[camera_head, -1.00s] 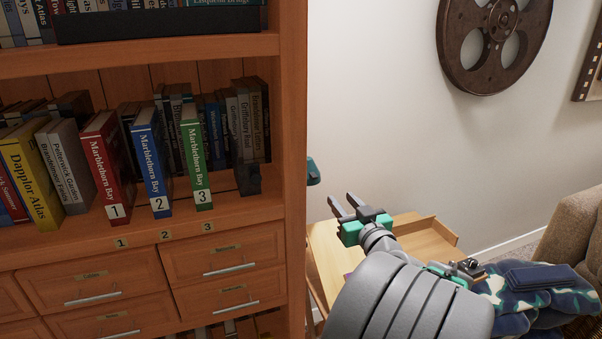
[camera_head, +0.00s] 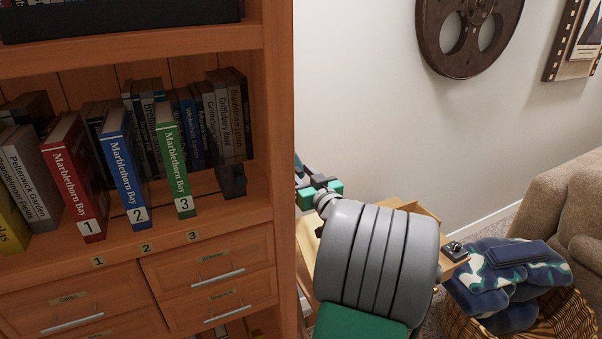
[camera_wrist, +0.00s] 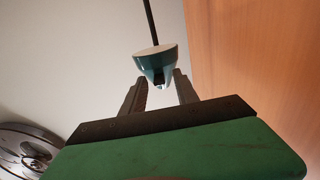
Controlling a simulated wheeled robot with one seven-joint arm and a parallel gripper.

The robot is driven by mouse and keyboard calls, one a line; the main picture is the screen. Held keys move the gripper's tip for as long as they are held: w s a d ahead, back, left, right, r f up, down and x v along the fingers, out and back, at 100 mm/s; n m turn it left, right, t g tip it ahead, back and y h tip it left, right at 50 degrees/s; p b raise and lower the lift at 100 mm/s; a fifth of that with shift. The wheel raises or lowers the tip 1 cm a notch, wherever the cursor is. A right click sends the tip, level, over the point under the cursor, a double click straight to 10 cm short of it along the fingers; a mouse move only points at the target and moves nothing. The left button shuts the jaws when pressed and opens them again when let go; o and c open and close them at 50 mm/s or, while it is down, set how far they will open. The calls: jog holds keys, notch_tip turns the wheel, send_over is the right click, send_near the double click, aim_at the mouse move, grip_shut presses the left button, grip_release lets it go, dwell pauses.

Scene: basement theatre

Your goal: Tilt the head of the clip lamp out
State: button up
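The clip lamp's teal head (camera_wrist: 155,64) hangs from a thin dark stem in the wrist view, with its narrow end toward me. My gripper (camera_wrist: 160,79) is open, with one dark finger on each side of that narrow end. I cannot tell whether either finger touches it. In the head view my gripper (camera_head: 308,181) is beside the bookcase edge, at the lamp head (camera_head: 298,163), which is mostly hidden there. The lamp's clip is not visible.
The wooden bookcase (camera_head: 283,150) stands close on the left, with books and drawers. A wooden table (camera_head: 425,209) is below my arm. A basket (camera_head: 570,318) with a blue blanket (camera_head: 510,285) and a sofa (camera_head: 560,205) are at right. A film reel (camera_head: 470,35) hangs on the wall.

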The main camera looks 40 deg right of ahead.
grip_shut()
dwell(1.4)
